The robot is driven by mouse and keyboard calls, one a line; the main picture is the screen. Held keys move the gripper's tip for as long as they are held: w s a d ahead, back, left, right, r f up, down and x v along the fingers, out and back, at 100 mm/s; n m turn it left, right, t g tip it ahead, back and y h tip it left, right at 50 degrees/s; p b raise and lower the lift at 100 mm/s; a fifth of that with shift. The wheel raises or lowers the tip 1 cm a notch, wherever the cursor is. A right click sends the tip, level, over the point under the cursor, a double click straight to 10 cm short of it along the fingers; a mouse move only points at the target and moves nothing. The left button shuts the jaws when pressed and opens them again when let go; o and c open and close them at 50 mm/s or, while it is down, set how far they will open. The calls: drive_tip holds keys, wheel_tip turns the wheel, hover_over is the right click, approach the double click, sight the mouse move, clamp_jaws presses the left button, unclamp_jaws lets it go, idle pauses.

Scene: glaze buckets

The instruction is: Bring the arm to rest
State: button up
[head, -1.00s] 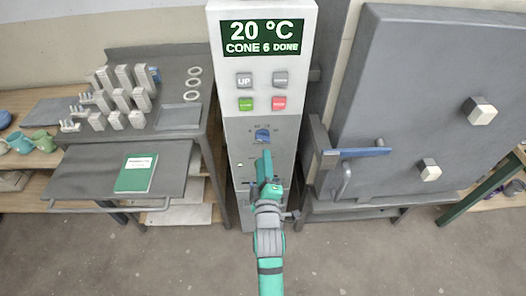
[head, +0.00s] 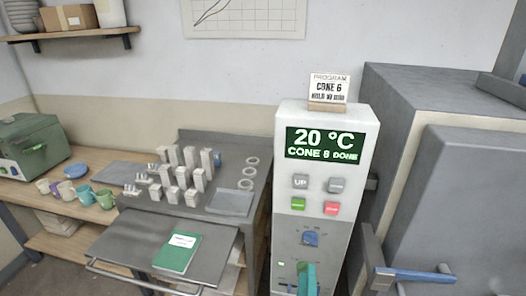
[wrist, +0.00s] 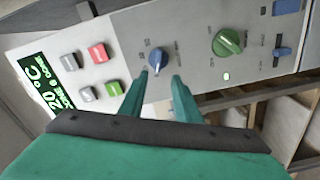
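My gripper (head: 306,272) shows at the bottom edge of the head view, in front of the lower part of the white control panel (head: 284,190). In the wrist view my gripper (wrist: 162,78) has its two teal fingers apart, with nothing held between them. A blue knob (wrist: 157,61) lies just beyond the fingertips; it also shows in the head view (head: 311,239) above the gripper. A green knob (wrist: 227,42) is to the right in the wrist view. The panel display (head: 325,145) reads 20 °C, CONE 6 DONE. Most of my arm is out of view.
A grey kiln with its door (head: 455,210) and a blue-grey handle (head: 415,275) stands right of the panel. At left, a dark cart holds white cone pieces (head: 190,160) and a green book (head: 177,252). Cups (head: 85,196) sit on a wooden bench.

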drive_tip(key=s+a+f+m+y, duration=0.1)
drive_tip(key=s+a+f+m, duration=0.15)
drive_tip(key=s, duration=0.35)
drive_tip(key=s+a+f+m+g+y, duration=0.1)
drive_tip(key=s+a+f, duration=0.25)
drive_tip(key=s, duration=0.25)
drive_tip(key=s+a+f+m+y, duration=0.1)
drive_tip(key=s+a+f, duration=0.25)
drive_tip(key=s, duration=0.25)
drive_tip(key=s+a+r+m+y, duration=0.1)
drive_tip(key=s+a+m, duration=0.2)
drive_tip(key=s, duration=0.5)
drive_tip(key=s+a+r+m+g+y, duration=0.1)
drive_tip(key=s+a+m, duration=0.2)
drive_tip(key=s, duration=0.5)
drive_tip(key=shift+s+a, duration=0.15)
drive_tip(key=shift+a, duration=0.3)
drive_tip(key=shift+r, duration=0.1)
